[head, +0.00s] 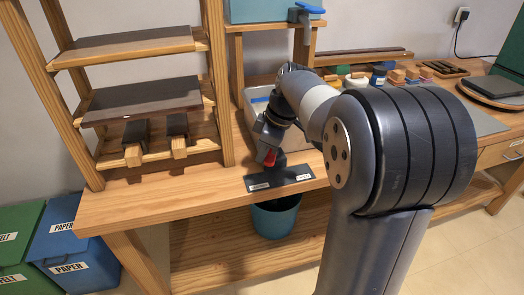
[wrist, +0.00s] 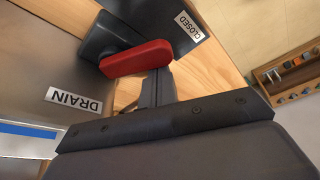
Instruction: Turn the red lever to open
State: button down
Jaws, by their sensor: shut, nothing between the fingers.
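The red lever (head: 268,157) stands over a dark base plate (head: 292,182) at the table's front edge, partly hidden by my gripper. In the wrist view the red lever (wrist: 137,58) lies across a dark grey mount (wrist: 110,35). A "CLOSED" label (wrist: 188,27) is on the mount plate, near the lever's right end. My gripper (wrist: 158,88) is shut and empty, its fingertips close beside the lever's lower edge; I cannot tell if they touch. In the head view my gripper (head: 268,138) is just above the lever.
A "DRAIN" label (wrist: 73,99) is on a grey surface beside the lever. A wooden shelf (head: 140,100) stands left of the plate. A teal bucket (head: 276,217) is below the table edge. A grey tray (head: 252,112) is behind my gripper. Blue and green bins stand at the lower left.

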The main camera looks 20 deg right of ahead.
jog(key=shift+s+d+n, duration=0.1)
jog(key=shift+n, duration=0.2)
jog(key=n+p, duration=0.1)
jog(key=d+n+g, duration=0.1)
jog(key=shift+s+r+n+p, duration=0.1)
jog(key=shift+s+n+p, duration=0.2)
jog(key=shift+s+p, duration=0.1)
jog(key=n, duration=0.1)
jog(key=d+n+g+p, duration=0.1)
jog(key=shift+s+n, duration=0.25)
jog(key=shift+n, duration=0.15)
jog(key=d+n+p, duration=0.1)
jog(key=n, duration=0.1)
jog(key=d+n+g+p, duration=0.1)
jog(key=n, duration=0.1)
jog(key=shift+s+p, duration=0.15)
jog(key=shift+p, duration=0.15)
jog(key=shift+d, duration=0.25)
